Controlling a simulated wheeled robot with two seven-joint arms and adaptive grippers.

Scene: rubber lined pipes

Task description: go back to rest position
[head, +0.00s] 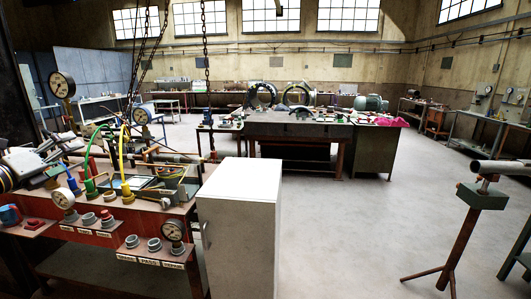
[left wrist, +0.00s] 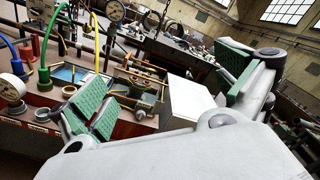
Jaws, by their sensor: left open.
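My left gripper (head: 45,162) is at the left edge of the head view, above the left part of the workbench with gauges (head: 105,232). In the left wrist view its two green-padded fingers (left wrist: 165,92) are spread wide apart, with nothing held between them. The bench with its hoses and fittings shows behind and below the fingers, and I cannot tell the exact clearance. My right gripper is in neither view.
A white cabinet (head: 238,235) stands at the bench's right end. Chains (head: 204,60) hang above the bench. A dark table (head: 300,128) with flanged rings stands further back. A pipe stand (head: 466,225) is at the right. The floor between is clear.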

